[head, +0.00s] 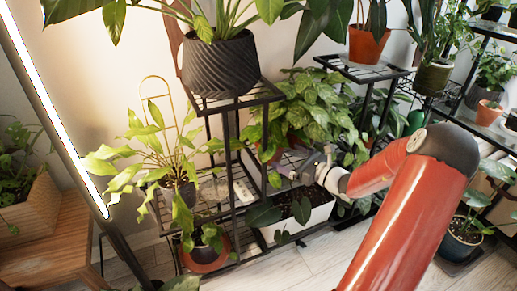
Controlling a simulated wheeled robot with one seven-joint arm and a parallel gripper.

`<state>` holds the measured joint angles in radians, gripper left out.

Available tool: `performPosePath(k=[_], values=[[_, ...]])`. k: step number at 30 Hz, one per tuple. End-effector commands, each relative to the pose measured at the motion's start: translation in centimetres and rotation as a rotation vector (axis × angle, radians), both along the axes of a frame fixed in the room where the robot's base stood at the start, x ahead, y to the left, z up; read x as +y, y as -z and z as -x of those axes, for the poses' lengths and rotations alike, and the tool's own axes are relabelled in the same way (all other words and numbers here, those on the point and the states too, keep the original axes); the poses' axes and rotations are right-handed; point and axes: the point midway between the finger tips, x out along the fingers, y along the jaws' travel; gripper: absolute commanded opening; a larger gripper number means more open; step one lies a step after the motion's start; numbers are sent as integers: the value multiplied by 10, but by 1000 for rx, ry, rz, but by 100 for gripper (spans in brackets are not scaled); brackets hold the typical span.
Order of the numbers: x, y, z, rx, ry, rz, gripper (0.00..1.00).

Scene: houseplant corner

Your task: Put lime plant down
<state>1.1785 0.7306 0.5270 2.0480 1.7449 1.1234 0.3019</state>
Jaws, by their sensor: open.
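A plant with lime-green leaves (125,152), most likely the lime plant, stands on the lower wire shelf (205,208) of the dark stand at left. A thin gold hoop rises behind its leaves. Its pot is mostly hidden by leaves. My gripper (302,174) is open at the middle of the stand, right of this plant and apart from it. It is just above a white rectangular planter (312,221) with dark leaves and soil. The fingertips are small and partly lost against the foliage, and I see nothing held between them.
A black ribbed pot (221,66) stands on the upper tier. A terracotta pot (205,255) is low at the front. A leafy green plant (312,103) is behind my gripper. An orange pot (368,44) stands on a black stand at right. Some pale floor (320,262) is bare.

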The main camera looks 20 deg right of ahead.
Motion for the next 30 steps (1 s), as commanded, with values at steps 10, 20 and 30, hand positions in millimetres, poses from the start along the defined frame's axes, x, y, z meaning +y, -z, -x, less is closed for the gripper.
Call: performPosePath(k=[10,20,30], values=[[4,2,-24,7,34,-40,100],[22,2,-63,7,33,-39,100],[24,2,-70,7,34,-38,92]])
